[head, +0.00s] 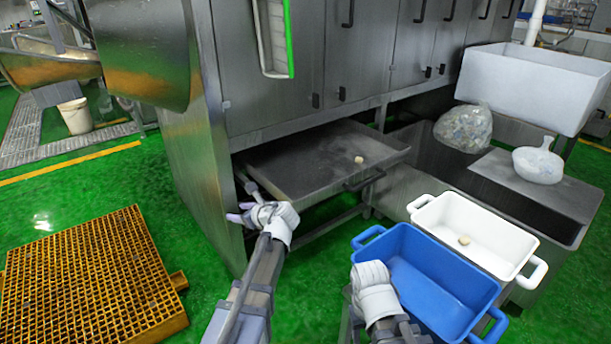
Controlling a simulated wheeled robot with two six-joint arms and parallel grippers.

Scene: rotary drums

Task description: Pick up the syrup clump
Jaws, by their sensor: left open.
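A small tan clump (358,159) lies on the pulled-out grey metal tray (310,150), towards its right end. A second tan clump (464,240) lies inside the white bin (480,212). My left gripper (244,203) is open and empty beside the tray's left front corner, well left of the clump on the tray. My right gripper (372,288) is at the left side of the blue bin (440,265); its fingers cannot be made out.
The tray juts from under a grey metal cabinet (270,100) and has a dark handle at its front. An orange grate (90,275) lies on the green floor at left. A clear bag (463,128) and a white scoop (538,164) are at right.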

